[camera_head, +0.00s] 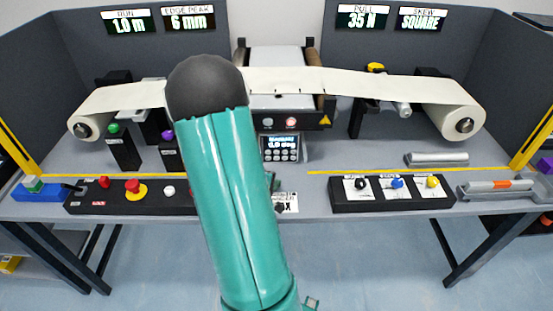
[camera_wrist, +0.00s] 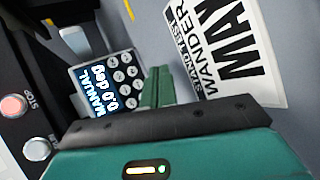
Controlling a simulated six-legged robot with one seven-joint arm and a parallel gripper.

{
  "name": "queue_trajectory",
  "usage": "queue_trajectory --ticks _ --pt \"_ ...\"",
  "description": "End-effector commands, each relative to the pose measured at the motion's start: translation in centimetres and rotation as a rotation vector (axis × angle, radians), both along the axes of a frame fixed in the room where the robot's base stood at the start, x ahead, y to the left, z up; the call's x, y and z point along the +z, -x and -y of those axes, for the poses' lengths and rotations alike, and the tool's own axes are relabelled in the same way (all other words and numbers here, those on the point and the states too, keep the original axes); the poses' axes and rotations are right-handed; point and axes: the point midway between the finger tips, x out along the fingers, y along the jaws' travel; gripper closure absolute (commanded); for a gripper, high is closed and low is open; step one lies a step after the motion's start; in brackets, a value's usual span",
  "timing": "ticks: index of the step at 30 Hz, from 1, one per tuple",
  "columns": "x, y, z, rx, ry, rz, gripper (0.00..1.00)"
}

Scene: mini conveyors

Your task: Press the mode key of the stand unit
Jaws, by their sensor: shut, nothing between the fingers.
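The stand unit (camera_head: 281,147) is a small box with a lit screen and a keypad, at the centre of the bench. In the wrist view the stand unit's screen (camera_wrist: 97,92) reads "MANUAL 0.0 deg", with several round pale keys (camera_wrist: 124,75) beside it. The key labels are too small to read, so I cannot tell which is the mode key. My gripper (camera_wrist: 157,87) is shut and empty, its green fingers just right of the keypad in the wrist view. Contact cannot be told. In the head view my arm hides most of the gripper.
A printed card (camera_wrist: 229,50) lies right of the fingers. A red STOP button (camera_wrist: 14,105) and a white button (camera_wrist: 37,149) are at left. A web roller machine (camera_head: 285,85) stands behind the unit. A black control box (camera_head: 392,193) is at right.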

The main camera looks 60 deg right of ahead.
Motion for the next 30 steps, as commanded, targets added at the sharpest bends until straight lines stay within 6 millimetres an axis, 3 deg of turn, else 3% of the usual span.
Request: queue_trajectory --ticks 21,30 --pt "0.0 -3.6 7.1 -0.001 0.001 0.000 1.00" --pt "0.0 -3.9 7.7 0.000 0.000 -0.001 1.00"
